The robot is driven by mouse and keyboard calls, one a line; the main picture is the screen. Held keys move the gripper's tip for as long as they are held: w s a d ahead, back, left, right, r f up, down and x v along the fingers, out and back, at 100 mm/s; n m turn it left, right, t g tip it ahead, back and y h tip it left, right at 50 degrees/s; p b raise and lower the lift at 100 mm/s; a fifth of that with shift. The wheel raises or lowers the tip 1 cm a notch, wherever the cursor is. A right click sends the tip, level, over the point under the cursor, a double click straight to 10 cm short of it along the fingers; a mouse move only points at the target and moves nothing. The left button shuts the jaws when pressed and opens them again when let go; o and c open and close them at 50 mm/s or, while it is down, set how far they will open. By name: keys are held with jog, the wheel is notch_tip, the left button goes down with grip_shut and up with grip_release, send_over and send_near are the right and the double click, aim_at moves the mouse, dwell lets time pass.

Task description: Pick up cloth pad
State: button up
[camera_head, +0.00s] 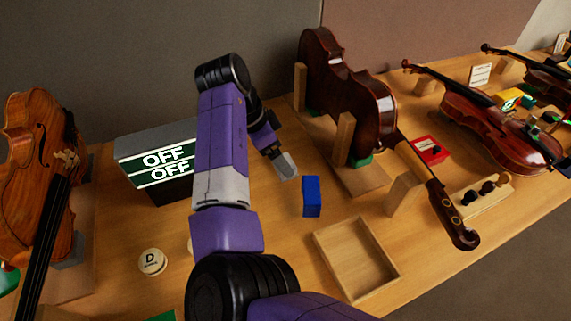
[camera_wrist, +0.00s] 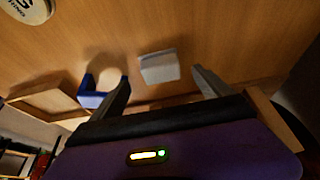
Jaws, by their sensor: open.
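The cloth pad looks like a small pale grey block. In the wrist view the pad (camera_wrist: 160,66) lies on the wooden bench, lined up between my two fingertips. In the head view the pad (camera_head: 287,166) shows just past the end of my arm. My gripper (camera_wrist: 160,76) is open, with one finger to each side of the pad in the picture and no visible contact. How far the fingertips are above the bench is hard to tell. In the head view my fingers are mostly hidden by the dark wrist.
A blue block (camera_head: 311,196) stands close to the pad's right. A shallow wooden tray (camera_head: 322,244) is nearer the front. A violin on wooden posts (camera_head: 344,138) stands behind right. An OFF sign box (camera_head: 160,160) is left, with a round D tin (camera_head: 152,261) in front.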

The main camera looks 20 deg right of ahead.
jog(key=p+x, duration=0.1)
jog(key=x, duration=0.4)
jog(key=shift+w+d, duration=0.1)
jog(key=shift+d, duration=0.05)
jog(key=shift+r, duration=0.1)
jog(key=shift+c, duration=0.4)
jog(key=c, duration=1.5)
notch_tip(320, 180, up, 20)
jog(key=b, duration=0.1)
jog(key=shift+b, duration=0.3)
